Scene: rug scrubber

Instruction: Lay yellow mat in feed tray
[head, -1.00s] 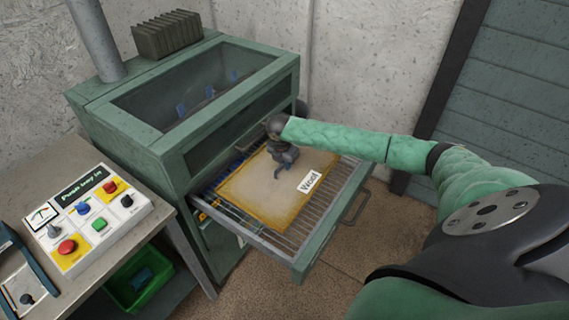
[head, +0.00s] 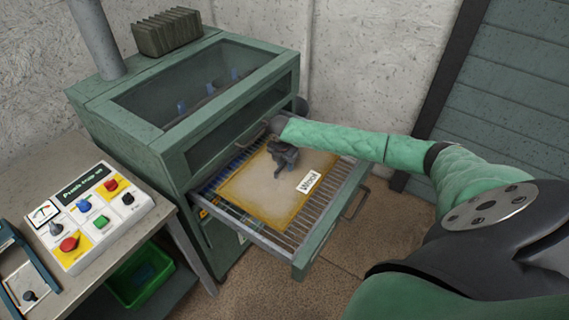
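The yellow mat (head: 262,192), tan with a yellow border and a white label reading "Wool", lies flat on the wire rack of the pulled-out feed tray (head: 318,228). My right gripper (head: 281,168) is over the mat's back part, pointing down at its surface. Its fingers are dark and small, so I cannot tell whether they are open, shut or touching the mat. My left gripper is not in view.
The green scrubber (head: 170,110) with a glass top stands behind the tray. A control panel (head: 100,215) with coloured buttons sits on the left table, above a green bin (head: 140,275). The floor right of the tray is clear.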

